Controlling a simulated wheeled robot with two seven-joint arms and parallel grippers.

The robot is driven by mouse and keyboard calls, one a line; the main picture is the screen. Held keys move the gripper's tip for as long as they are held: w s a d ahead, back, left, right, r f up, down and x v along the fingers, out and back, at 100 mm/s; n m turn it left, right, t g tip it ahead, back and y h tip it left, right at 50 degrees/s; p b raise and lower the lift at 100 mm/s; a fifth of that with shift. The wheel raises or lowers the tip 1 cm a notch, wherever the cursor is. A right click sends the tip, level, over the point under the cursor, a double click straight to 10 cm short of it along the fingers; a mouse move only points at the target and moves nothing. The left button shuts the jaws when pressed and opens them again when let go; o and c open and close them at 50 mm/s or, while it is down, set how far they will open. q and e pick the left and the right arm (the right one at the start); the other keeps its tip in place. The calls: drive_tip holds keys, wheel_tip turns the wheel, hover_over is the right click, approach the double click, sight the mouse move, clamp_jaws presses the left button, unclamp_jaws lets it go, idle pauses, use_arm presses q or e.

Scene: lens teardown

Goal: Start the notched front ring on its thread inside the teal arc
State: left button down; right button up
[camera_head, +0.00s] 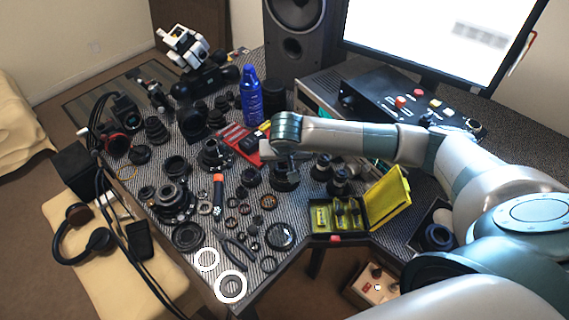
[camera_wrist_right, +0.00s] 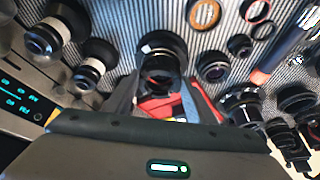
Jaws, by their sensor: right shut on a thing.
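My right gripper (camera_head: 284,170) reaches in from the right and points down over a black lens barrel (camera_head: 285,183) near the middle of the table. In the right wrist view, the two fingers of the right gripper (camera_wrist_right: 163,92) are shut on a dark ring (camera_wrist_right: 160,78), which seems to be the notched front ring. It sits at or just over the near end of the barrel (camera_wrist_right: 163,45). Whether ring and barrel touch, and how the notches lie, I cannot tell. I cannot make out the teal arc. My left gripper is not in view.
Lens parts and loose rings crowd the table. A red tray (camera_head: 236,132) lies behind left of the gripper. An open yellow-lined case (camera_head: 366,226) is at the front right. A blue bottle (camera_head: 251,95) and a speaker (camera_head: 296,40) stand behind. Pliers (camera_head: 238,252) lie near the front edge.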

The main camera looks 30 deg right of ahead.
drive_tip(key=shift+d+f+b, duration=0.1)
drive_tip(key=shift+b, duration=0.3)
idle(0.8)
idle(0.4)
drive_tip(key=shift+d+f+b, duration=0.15)
drive_tip(key=shift+f+b, duration=0.1)
drive_tip(key=shift+b, duration=0.2)
drive_tip(key=shift+s+d+f+b, duration=0.15)
drive_tip(key=shift+d+f+b, duration=0.05)
drive_tip(key=shift+b, duration=0.1)
idle(0.8)
drive_tip(key=shift+s+d+f+b, duration=0.15)
drive_tip(key=shift+d+f+b, duration=0.1)
drive_tip(key=shift+f+b, duration=0.25)
idle(1.8)
drive_tip(key=shift+r, duration=0.25)
drive_tip(key=shift+d+r+p, duration=0.1)
drive_tip(key=shift+r+p, duration=0.4)
drive_tip(key=shift+r, duration=0.4)
drive_tip(key=shift+w+a+r+p, duration=0.1)
drive_tip(key=shift+a+r+p, duration=0.2)
drive_tip(key=shift+r, duration=0.4)
drive_tip(key=shift+w+a+r+p, duration=0.1)
drive_tip(key=shift+a+r+p, duration=0.2)
drive_tip(key=shift+r, duration=0.45)
drive_tip(key=shift+w+a+r+p, duration=0.1)
drive_tip(key=shift+a+r+p, duration=0.2)
drive_tip(key=shift+r, duration=0.4)
